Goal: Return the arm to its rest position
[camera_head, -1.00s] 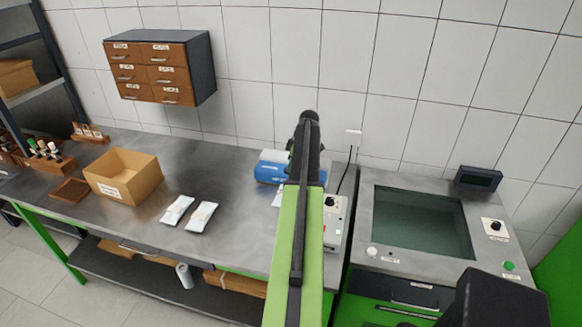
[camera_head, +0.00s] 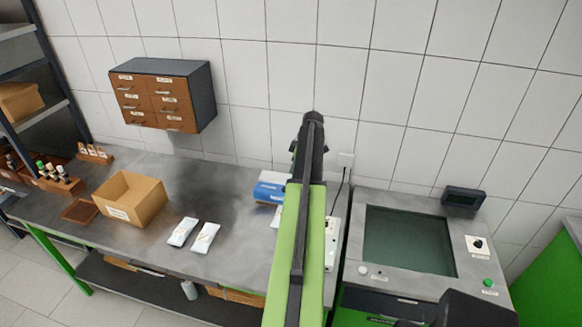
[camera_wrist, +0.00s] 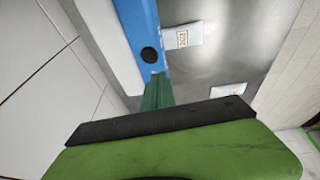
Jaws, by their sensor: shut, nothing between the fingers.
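My arm, green with a black top strip, rises through the middle of the head view. Its dark end with my gripper (camera_head: 309,145) points toward the tiled wall, above the back of the workbench. The gripper is shut and holds nothing; the fingers are hard to make out. In the wrist view, a green and black part of my arm fills the bottom, and a blue and white box lies beyond it.
The grey workbench (camera_head: 115,235) bears an open cardboard box (camera_head: 118,212), two white packets (camera_head: 182,232) and a blue box (camera_head: 268,190) partly behind my arm. A drawer cabinet (camera_head: 160,95) hangs on the wall. A machine with a dark window (camera_head: 410,240) stands right.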

